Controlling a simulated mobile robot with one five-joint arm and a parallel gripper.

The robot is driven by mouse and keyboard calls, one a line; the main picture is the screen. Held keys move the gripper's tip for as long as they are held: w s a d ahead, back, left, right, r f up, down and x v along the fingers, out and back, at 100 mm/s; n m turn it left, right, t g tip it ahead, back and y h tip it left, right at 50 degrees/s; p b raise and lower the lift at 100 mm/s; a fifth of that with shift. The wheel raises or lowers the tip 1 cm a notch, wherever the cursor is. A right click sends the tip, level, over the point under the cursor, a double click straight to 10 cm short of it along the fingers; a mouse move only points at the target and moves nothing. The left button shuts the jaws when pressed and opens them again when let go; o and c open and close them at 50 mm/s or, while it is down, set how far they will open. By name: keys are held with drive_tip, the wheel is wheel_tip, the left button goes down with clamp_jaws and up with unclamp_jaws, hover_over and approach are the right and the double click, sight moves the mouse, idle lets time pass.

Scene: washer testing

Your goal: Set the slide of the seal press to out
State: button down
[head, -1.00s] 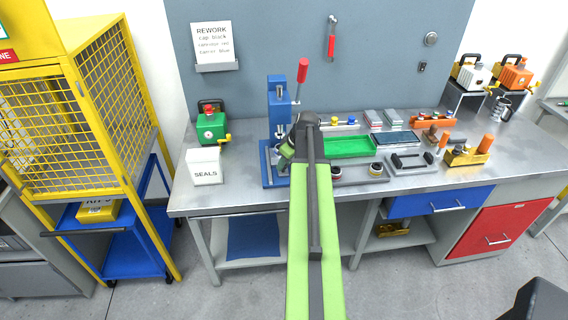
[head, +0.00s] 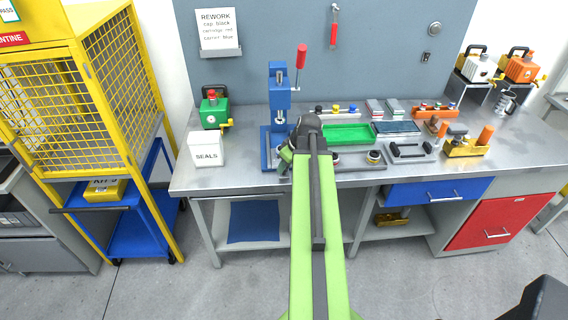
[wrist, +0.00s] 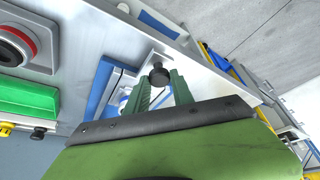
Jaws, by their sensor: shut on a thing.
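The blue seal press (head: 280,98) stands on the bench at centre left, with a red-tipped lever (head: 300,56). My gripper (head: 286,161) is low at the front right of its base, near the bench's front edge. In the wrist view my gripper (wrist: 160,90) has its two green fingers closed around a black knob (wrist: 158,74). The knob sits by a pale metal part at the blue press base (wrist: 103,88). In the head view my arm hides the knob and most of the slide, so its exact position is unclear.
A white SEALS box (head: 206,150) and a green unit (head: 213,110) stand left of the press. A green tray (head: 348,134) and dark fixtures lie close to its right. A yellow cage (head: 100,90) is farther left.

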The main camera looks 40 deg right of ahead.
drive_tip(key=shift+s+a, duration=0.15)
drive_tip(key=shift+s, duration=0.05)
drive_tip(key=c, duration=1.1)
unclamp_jaws()
drive_tip(key=shift+r, duration=0.1)
drive_tip(key=p+v, duration=1.6)
drive_tip(key=v, duration=0.1)
drive_tip(key=shift+r, duration=0.15)
